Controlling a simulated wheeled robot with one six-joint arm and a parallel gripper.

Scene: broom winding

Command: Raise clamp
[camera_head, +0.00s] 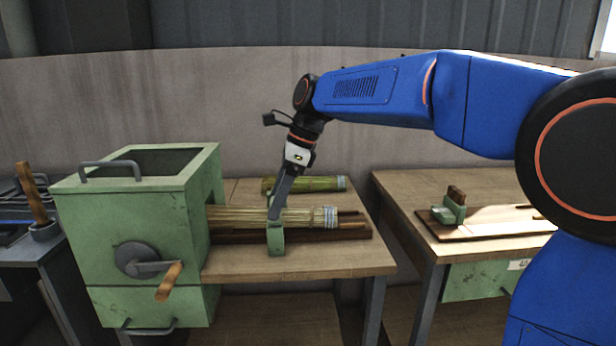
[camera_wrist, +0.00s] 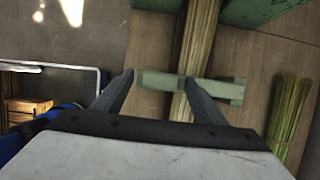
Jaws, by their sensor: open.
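The green clamp (camera_head: 276,238) stands at the front of the bench and lies across a straw bundle (camera_head: 245,217). In the wrist view the clamp (camera_wrist: 223,89) is a pale green bar crossing the bundle (camera_wrist: 197,45). My gripper (camera_head: 275,214) points down at the clamp from above. In the wrist view my gripper (camera_wrist: 159,77) is open, with one finger on each side of the clamp's left end. I cannot tell whether the fingers touch it. The head view hides part of the clamp behind the fingers.
A green machine (camera_head: 140,235) with a wooden-handled crank (camera_head: 168,283) stands left of the clamp. A green-stalk bundle (camera_head: 303,184) lies behind on the bench (camera_head: 300,263). A second table (camera_head: 465,180) with a wooden board is at right. The bench front is clear.

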